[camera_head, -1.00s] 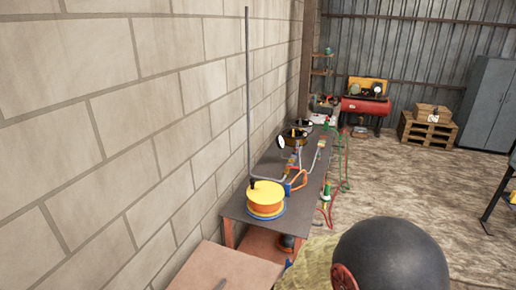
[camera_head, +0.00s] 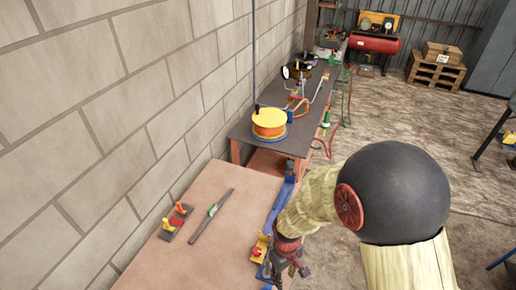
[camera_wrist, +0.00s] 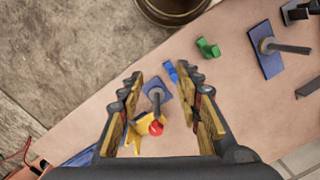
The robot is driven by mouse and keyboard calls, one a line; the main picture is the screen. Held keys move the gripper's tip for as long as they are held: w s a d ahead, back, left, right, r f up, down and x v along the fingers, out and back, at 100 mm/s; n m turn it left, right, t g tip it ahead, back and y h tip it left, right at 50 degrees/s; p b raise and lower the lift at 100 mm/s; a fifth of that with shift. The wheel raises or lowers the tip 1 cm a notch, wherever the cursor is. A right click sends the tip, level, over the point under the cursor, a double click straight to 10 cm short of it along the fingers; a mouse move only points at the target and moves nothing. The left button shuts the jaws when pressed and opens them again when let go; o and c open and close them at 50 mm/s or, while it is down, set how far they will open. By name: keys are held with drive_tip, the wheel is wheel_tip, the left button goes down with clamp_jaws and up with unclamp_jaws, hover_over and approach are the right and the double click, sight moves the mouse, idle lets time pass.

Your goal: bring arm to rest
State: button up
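My arm in its pale cloth sleeve reaches down at the right of the head view. My gripper (camera_head: 290,272) hangs at the right edge of the brown tabletop (camera_head: 225,250). In the wrist view the two toothed fingers of my gripper (camera_wrist: 168,88) stand wide apart, open. Between them, seen below, are a yellow piece with a red ball (camera_wrist: 155,128) and a small blue plate with a grey pin (camera_wrist: 157,96). I see nothing gripped. The yellow and red piece (camera_head: 260,249) also shows beside the gripper in the head view.
A long-bladed tool (camera_head: 210,216) and a red and yellow item (camera_head: 175,221) lie on the tabletop. A dark bench (camera_head: 248,132) with a yellow-orange reel (camera_head: 269,123) stands behind. A block wall (camera_head: 100,100) bounds the left. Open floor (camera_head: 400,105) lies to the right.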

drive_tip(key=s+d+r+m+t+b, duration=0.2)
drive_tip(key=d+r+b, duration=0.1)
drive_tip(key=r, duration=0.5)
drive_tip(key=s+d+r+m+t+b, duration=0.2)
drive_tip(key=s+d+r+b, duration=0.1)
drive_tip(key=r, duration=0.6)
drive_tip(key=s+d+r+m+t+b, duration=0.2)
drive_tip(key=d+r+m+b, duration=0.1)
drive_tip(key=r, duration=0.5)
drive_tip(key=shift+s+d+r+t, duration=0.3)
drive_tip(key=shift+d+t, duration=0.1)
drive_tip(key=shift+d, duration=0.3)
idle(0.4)
